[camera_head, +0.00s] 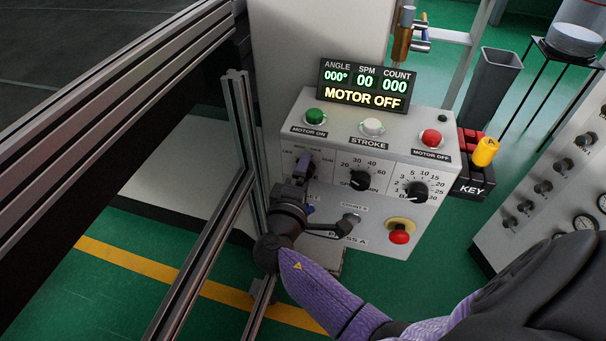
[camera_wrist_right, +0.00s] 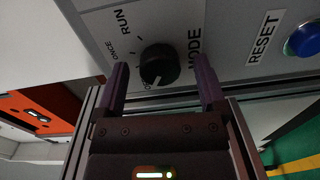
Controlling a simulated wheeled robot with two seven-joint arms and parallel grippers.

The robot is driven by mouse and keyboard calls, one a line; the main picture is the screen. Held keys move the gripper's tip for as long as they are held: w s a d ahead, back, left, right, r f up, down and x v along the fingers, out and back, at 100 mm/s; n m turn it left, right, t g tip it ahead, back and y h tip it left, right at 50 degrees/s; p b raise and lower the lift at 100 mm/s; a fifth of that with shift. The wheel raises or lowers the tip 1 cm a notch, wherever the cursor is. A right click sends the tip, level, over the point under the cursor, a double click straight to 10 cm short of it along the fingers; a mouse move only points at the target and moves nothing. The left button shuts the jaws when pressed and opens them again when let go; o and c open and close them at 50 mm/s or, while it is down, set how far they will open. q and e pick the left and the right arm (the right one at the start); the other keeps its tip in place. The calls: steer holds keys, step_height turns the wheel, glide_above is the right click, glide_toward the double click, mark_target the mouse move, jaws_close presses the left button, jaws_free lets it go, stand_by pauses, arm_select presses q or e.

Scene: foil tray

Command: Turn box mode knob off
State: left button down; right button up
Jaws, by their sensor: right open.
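The black round mode knob (camera_wrist_right: 160,64) sits on the grey control box (camera_head: 372,145), beside the MODE lettering, with RUN and ONCE labels on its other side. A small light mark on the knob faces the lower side in the wrist view, near a partly hidden label starting with O. My right gripper (camera_head: 303,166) is at the box's left front, over the mode dial. In the wrist view its open fingers (camera_wrist_right: 161,75) stand on either side of the knob with gaps visible. In the head view the gripper hides the knob. My left gripper is out of view.
The display (camera_head: 365,86) reads MOTOR OFF. Other dials (camera_head: 360,181) and a red button (camera_head: 399,236) are to the right of my gripper. A blue button (camera_wrist_right: 302,40) is by RESET. A metal frame post (camera_head: 243,140) stands close on the left.

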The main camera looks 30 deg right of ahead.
steer(key=v, duration=0.7)
steer(key=shift+s+a, duration=0.2)
